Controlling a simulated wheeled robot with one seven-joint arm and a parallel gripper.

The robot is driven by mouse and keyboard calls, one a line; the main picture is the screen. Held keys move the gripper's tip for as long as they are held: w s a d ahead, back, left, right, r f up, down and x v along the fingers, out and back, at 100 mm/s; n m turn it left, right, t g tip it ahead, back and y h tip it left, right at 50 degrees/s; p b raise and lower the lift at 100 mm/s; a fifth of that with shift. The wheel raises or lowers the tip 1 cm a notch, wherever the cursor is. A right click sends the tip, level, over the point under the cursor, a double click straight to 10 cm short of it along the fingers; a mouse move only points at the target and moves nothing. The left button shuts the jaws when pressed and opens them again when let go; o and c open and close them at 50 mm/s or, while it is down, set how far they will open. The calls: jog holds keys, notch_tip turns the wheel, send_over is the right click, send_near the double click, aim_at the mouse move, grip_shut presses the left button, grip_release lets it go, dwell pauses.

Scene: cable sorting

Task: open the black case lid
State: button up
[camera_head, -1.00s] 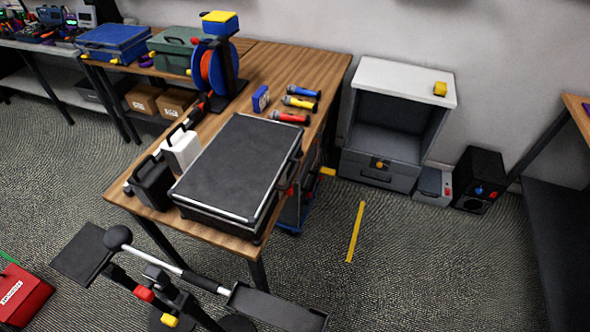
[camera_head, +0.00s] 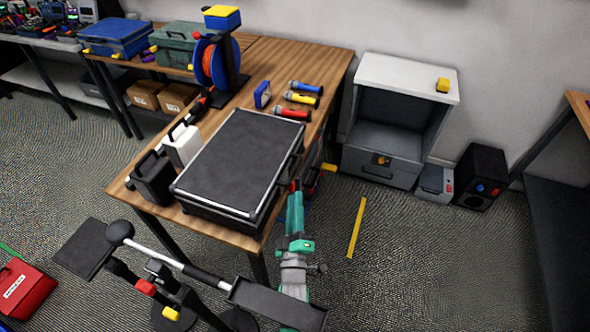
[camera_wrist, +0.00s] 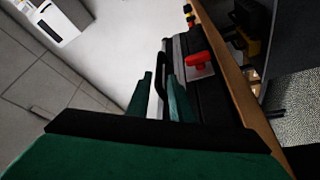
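The black case (camera_head: 240,160) with silver edges lies flat on the wooden table, and its lid is shut. My green gripper (camera_head: 296,190) is beside the case's right side, low near the table edge. In the wrist view, the two green fingers of my gripper (camera_wrist: 161,98) are apart. A dark handle (camera_wrist: 161,68) on the case's side shows between and beyond them; contact is unclear. A red latch (camera_wrist: 199,62) on the case is right of the fingers. The fingertips are hard to make out in the head view.
A black bottle (camera_head: 153,182) and a white bottle (camera_head: 183,145) stand left of the case. Several flashlights (camera_head: 300,98) and a cable reel (camera_head: 213,62) are behind it. A stand with a bar (camera_head: 200,273) is in front of the table. Floor to the right is mostly clear.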

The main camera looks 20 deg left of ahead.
aim_at(295, 168)
jog(key=x, duration=1.1)
jog(key=shift+w, duration=0.1)
grip_shut()
